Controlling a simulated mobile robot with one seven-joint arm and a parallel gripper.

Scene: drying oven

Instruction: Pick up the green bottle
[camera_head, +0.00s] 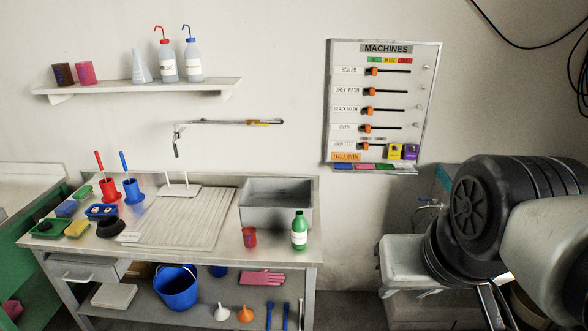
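The green bottle (299,233) stands upright on the steel bench top (200,255), near its front right corner. A grey basin (277,205) sits behind the bottle. My arm fills the right side of the picture, well to the right of the bottle. My gripper is not clearly visible here.
Red and blue holders (132,191) and sponges stand at the bench's left. A blue bucket (176,288) and pink gloves (262,278) lie on the lower shelf. A wall shelf (140,86) holds bottles. A ribbed drainboard (175,220) fills the bench's middle.

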